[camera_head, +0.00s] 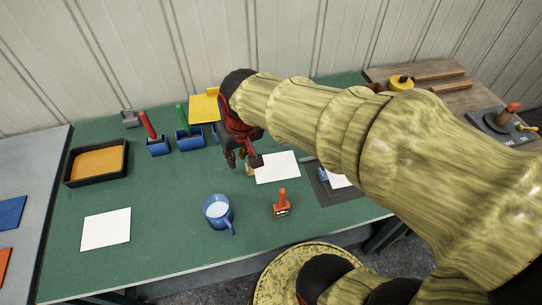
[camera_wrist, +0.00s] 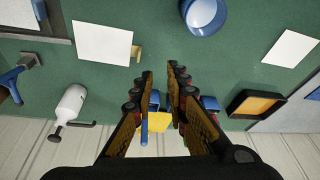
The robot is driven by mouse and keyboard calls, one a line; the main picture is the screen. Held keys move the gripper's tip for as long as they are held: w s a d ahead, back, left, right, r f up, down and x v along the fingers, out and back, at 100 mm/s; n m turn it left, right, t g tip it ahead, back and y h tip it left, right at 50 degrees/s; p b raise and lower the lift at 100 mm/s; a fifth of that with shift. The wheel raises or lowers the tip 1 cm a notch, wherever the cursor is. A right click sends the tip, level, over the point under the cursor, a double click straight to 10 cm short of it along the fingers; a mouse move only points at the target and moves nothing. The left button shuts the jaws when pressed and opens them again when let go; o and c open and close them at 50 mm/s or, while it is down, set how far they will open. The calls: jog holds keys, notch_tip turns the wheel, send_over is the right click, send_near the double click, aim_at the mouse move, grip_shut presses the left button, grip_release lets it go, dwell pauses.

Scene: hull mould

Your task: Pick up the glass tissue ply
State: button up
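Several white sheets lie flat on the green table; I cannot tell which is the glass tissue ply. One white sheet (camera_head: 105,229) lies at the table's left front and shows at the right in the wrist view (camera_wrist: 290,48). Another white sheet (camera_head: 277,168) lies mid-table, just right of my gripper (camera_head: 244,158), and shows at upper left in the wrist view (camera_wrist: 103,43). A third white piece (camera_head: 338,180) lies on a dark board, partly hidden by my arm. My gripper (camera_wrist: 161,78) is above the table, its fingers apart with nothing between them.
A blue mug (camera_head: 217,211) and an orange-handled tool (camera_head: 282,204) stand at the front. A black tray with orange filling (camera_head: 97,161) is at the left. Red- and green-handled tools in blue holders (camera_head: 190,137) stand at the back. Bare green table lies between left sheet and mug.

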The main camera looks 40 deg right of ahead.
jog(key=w+d+f+m+g+p, duration=0.2)
jog(key=w+d+f+p, duration=0.25)
jog(key=w, duration=0.25)
jog(key=g+p, duration=0.1)
jog(key=p, duration=0.3)
send_near(246, 165)
jog(key=shift+m+g, duration=0.3)
jog(key=shift+m, duration=0.3)
notch_tip(246, 165, down, 4)
jog(key=shift+s+d+f, duration=0.1)
jog(key=shift+d+f, duration=0.05)
jog(key=shift+w+f+b, duration=0.15)
jog(key=shift+f+b, duration=0.15)
jog(key=shift+f, duration=1.05)
jog(key=shift+w+f+b, duration=0.15)
jog(key=shift+f+b, duration=0.1)
jog(key=shift+f, duration=1.1)
grip_shut()
